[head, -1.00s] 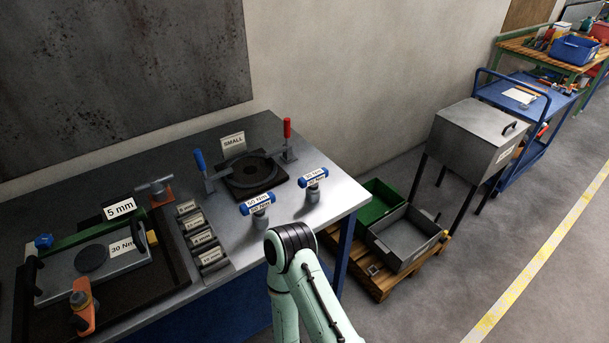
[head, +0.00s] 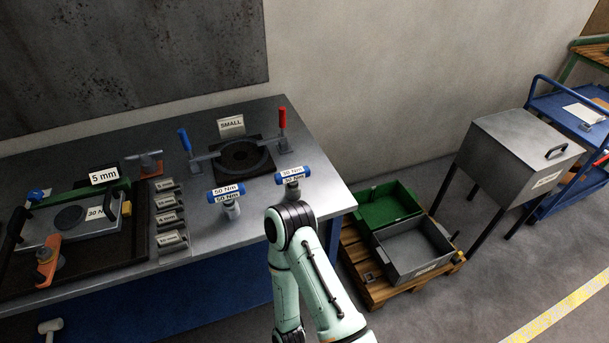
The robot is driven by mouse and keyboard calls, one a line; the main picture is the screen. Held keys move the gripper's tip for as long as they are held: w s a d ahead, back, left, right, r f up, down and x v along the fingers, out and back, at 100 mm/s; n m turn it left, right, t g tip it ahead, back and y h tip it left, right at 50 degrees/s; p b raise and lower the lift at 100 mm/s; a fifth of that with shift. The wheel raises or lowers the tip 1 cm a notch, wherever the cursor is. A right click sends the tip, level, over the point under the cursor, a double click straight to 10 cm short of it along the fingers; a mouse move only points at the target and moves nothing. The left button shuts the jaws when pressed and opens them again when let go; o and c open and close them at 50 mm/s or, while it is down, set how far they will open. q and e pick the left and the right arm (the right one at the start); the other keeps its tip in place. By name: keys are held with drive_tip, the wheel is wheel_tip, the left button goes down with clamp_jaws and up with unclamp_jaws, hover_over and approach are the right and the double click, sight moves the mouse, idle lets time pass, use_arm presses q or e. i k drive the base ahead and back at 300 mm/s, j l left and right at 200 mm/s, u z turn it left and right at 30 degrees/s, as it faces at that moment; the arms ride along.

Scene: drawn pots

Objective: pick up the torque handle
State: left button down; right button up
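Two torque handles with blue ends stand upright on the metal workbench (head: 330,196). The torque handle labelled 50 Nm (head: 228,196) is on the left, and the one labelled 30 Nm (head: 291,177) is on the right, nearer the bench's right end. One of my mint-green arms rises from the bottom, its black-banded joint just below the 30 Nm handle in the picture. Neither of my grippers is in view, and nothing shows held.
A SMALL-labelled fixture (head: 241,157) with blue and red levers stands behind the handles. Labelled blocks (head: 168,219) and a 5 mm station (head: 70,215) are left. Right of the bench are green (head: 385,204) and grey bins (head: 414,250) on a pallet and a metal cabinet (head: 519,150).

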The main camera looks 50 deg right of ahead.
sight(292, 176)
drive_tip(key=k+l, duration=0.2)
drive_tip(key=l, duration=0.15)
drive_tip(key=k+l, duration=0.15)
drive_tip(key=l, duration=0.15)
drive_tip(key=k+l+u, duration=0.1)
drive_tip(key=l, duration=0.25)
drive_tip(key=k, duration=0.1)
